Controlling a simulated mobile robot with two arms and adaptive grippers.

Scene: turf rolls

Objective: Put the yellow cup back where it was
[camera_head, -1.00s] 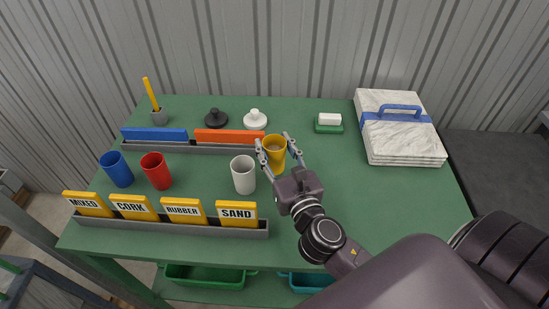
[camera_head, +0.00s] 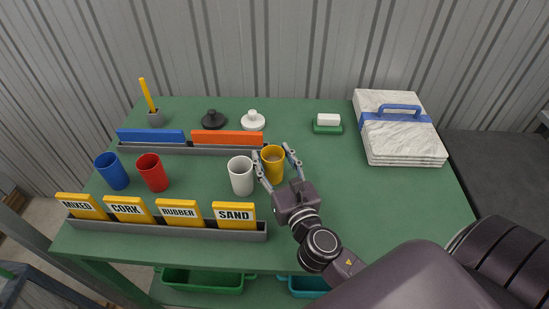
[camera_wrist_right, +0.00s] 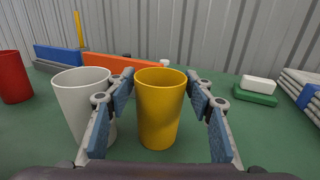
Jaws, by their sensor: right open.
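The yellow cup (camera_head: 272,166) stands upright on the green table, just right of the white cup (camera_head: 241,176). My right gripper (camera_head: 275,166) is open, with one finger on each side of the yellow cup. In the right wrist view the yellow cup (camera_wrist_right: 160,108) stands between the blue-padded fingers, with a gap showing on both sides. The white cup (camera_wrist_right: 82,104) is close behind the left finger there and partly hidden by it. A red cup (camera_head: 152,173) and a blue cup (camera_head: 112,171) stand further left in the same row. My left gripper is not in view.
A rack (camera_head: 165,229) with yellow label cards stands in front of the cups. Behind them is a rack with blue (camera_head: 150,136) and orange (camera_head: 228,138) bars. A white block on a green base (camera_head: 328,124) and stacked marble slabs (camera_head: 401,140) are at right. The right-centre table is clear.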

